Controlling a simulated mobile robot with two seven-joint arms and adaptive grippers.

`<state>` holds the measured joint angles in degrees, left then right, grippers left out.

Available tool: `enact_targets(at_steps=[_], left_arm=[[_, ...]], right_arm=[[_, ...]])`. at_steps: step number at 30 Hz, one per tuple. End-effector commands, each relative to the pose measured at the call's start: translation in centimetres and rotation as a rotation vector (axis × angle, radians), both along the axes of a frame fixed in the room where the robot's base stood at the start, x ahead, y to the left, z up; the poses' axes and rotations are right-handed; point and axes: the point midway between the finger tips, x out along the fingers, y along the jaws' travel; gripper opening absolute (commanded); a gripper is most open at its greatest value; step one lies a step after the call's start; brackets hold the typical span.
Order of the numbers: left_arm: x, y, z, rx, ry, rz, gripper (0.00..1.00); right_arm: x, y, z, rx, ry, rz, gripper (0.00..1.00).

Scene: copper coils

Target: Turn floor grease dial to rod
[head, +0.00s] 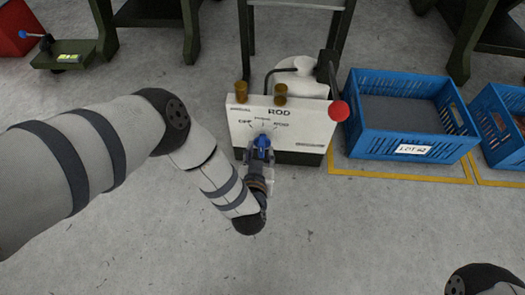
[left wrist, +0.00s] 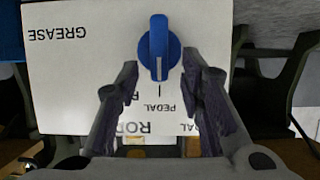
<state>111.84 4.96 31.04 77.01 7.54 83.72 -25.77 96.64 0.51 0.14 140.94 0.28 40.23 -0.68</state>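A white control box (head: 285,125) headed "ROD" stands low on the floor in the head view. Its blue dial (left wrist: 159,47) has a white pointer line, which in the upside-down left wrist view points down at the tick by "PEDAL". The dial also shows in the head view (head: 262,141). My left gripper (left wrist: 159,66) is open, its two dark fingers apart on either side of the dial's lower part, with visible gaps. In the head view my left gripper (head: 261,154) is at the dial, hiding the lower panel. Some labels are hidden by the fingers. My right gripper is out of view.
Brass-coloured caps (head: 241,91) top the box, with a red-knobbed lever (head: 339,110) at its right. A blue crate (head: 410,145) stands right of it inside yellow floor lines. Open grey floor (head: 350,230) lies in front. Dark machine legs stand behind.

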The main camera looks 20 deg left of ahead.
Motion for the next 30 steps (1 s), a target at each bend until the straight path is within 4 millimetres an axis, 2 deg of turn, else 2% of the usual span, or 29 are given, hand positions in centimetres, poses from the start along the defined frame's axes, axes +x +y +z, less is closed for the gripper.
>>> enact_targets(at_steps=[1, 4, 13, 18, 30], left_arm=[[0.7, 0.3, -0.6, 0.000, -0.001, 0.002, 0.35], [1.6, 0.5, -0.9, -0.001, 0.000, 0.001, 0.35], [2.0, 0.6, -0.8, -0.001, 0.000, 0.000, 0.35], [1.9, 0.6, -0.8, -0.001, 0.000, 0.000, 0.00], [1.9, 0.4, -0.8, 0.045, 0.013, -0.001, 0.00]], right_arm=[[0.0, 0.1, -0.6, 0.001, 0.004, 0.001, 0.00], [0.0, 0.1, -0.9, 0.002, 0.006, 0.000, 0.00], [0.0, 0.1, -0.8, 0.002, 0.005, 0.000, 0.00], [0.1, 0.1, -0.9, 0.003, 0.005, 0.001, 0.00], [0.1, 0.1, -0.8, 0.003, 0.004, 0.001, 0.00]])
